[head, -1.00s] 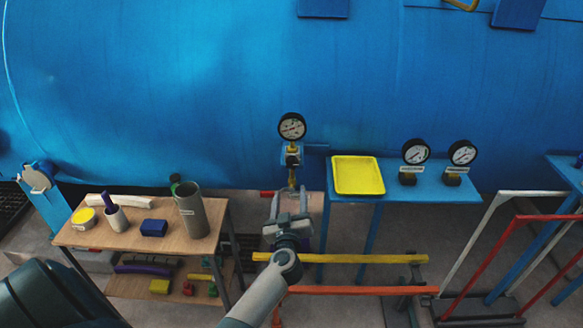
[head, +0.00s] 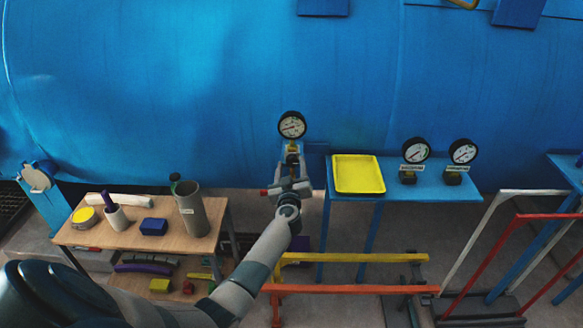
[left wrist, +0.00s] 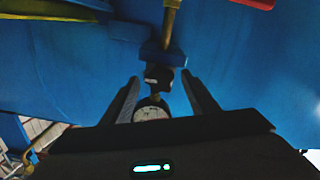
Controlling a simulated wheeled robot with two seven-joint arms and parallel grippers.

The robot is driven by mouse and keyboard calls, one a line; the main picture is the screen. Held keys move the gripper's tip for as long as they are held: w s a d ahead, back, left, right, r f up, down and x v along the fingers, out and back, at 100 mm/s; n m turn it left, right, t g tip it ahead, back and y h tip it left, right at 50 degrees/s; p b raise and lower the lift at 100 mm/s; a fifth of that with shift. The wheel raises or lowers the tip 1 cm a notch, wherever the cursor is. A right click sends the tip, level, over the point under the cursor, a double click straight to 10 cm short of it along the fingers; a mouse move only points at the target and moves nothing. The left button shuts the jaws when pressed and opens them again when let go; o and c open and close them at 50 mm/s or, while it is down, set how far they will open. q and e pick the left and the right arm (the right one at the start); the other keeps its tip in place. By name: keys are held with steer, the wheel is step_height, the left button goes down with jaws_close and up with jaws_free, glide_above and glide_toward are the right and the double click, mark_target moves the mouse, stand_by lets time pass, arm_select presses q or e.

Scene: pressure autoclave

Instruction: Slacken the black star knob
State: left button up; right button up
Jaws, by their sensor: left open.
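The black star knob (left wrist: 158,75) sits on a blue bracket (left wrist: 160,54) on the brass pipe (left wrist: 171,18) in the left wrist view. My left gripper (left wrist: 160,77) is open, with one finger on each side of the knob and a gap visible on both sides. In the head view my left gripper (head: 290,172) is just below the pressure gauge (head: 292,125) on that pipe and hides much of the fitting. The gauge's dial also shows beyond the knob in the left wrist view (left wrist: 152,113). My right gripper is in neither view.
A blue table (head: 430,184) with a yellow tray (head: 358,189) and two gauges stands to the right. A wooden table (head: 100,235) with a grey cylinder (head: 204,212) stands at left. The blue vessel (head: 190,90) is behind. Yellow and orange rails (head: 355,258) cross below.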

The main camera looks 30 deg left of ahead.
arm_select(q)
steer(key=c, duration=1.1)
